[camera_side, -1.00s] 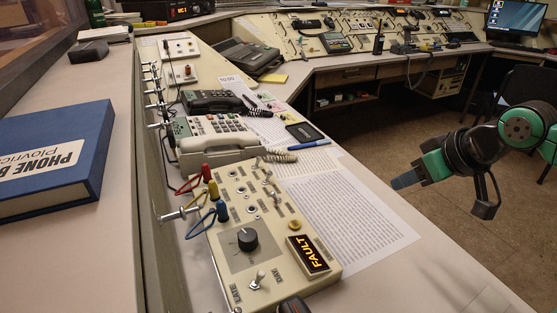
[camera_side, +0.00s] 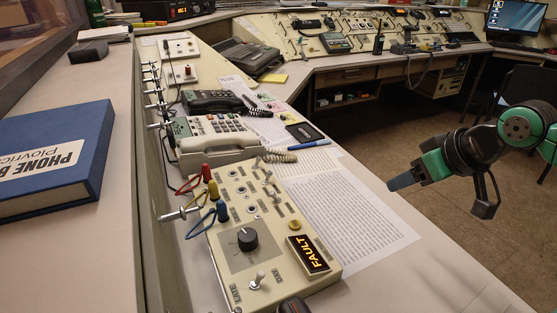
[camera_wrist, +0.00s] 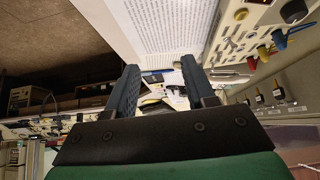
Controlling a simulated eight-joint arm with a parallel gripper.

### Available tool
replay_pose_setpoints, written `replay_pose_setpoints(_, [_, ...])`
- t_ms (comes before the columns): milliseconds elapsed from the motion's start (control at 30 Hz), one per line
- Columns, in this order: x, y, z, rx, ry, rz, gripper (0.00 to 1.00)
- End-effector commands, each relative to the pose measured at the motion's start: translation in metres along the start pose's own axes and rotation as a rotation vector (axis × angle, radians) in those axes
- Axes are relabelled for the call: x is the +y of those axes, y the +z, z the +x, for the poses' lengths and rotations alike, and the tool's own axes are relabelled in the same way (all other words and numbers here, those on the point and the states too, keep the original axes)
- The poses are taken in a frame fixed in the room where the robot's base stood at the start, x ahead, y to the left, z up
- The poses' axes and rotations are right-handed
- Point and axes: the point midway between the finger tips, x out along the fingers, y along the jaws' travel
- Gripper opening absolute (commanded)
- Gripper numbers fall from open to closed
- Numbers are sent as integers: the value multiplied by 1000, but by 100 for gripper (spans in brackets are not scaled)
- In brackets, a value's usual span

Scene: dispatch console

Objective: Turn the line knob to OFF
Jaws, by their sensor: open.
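The line knob (camera_side: 247,239) is a round black knob on a grey square of the beige control panel (camera_side: 222,262) in the side view. The lettering around it is too small to read. In the wrist view a black knob (camera_wrist: 294,11) shows at the upper right on the panel. An orange FAULT display (camera_side: 308,254) is lit on the panel, to the right of the knob. My gripper (camera_side: 391,186) is well to the right of the panel and above it, apart from everything. In the wrist view my gripper (camera_wrist: 160,76) is open, with nothing between its fingers.
A toggle switch (camera_side: 257,280) sits just below the knob. Red, yellow and blue plugs (camera_side: 213,190) with cables stand on the panel's left edge. A beige telephone (camera_side: 215,145) is behind it. Printed sheets (camera_side: 345,215) lie to the right. The space around my gripper is free.

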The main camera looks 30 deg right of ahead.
Motion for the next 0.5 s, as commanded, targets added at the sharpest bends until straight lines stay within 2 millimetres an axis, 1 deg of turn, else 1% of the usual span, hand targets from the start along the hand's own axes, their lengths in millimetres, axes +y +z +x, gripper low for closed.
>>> replay_pose_setpoints(33, [-2,-2,0,-7,-5,3,66])
replay_pose_setpoints(67, [-4,-5,0,-14,-10,7,74])
replay_pose_setpoints(167, [-17,-18,0,-58,-34,37,75])
replay_pose_setpoints(233, [-32,-31,2,-109,-54,69,75])
replay_pose_setpoints(367, [-67,-53,13,-223,-78,137,75])
replay_pose_setpoints(400, [-79,-58,17,-258,-80,157,75])
replay_pose_setpoints(467, [-98,-65,25,-311,-79,184,75])
replay_pose_setpoints(500, [-111,-68,31,-346,-74,201,75])
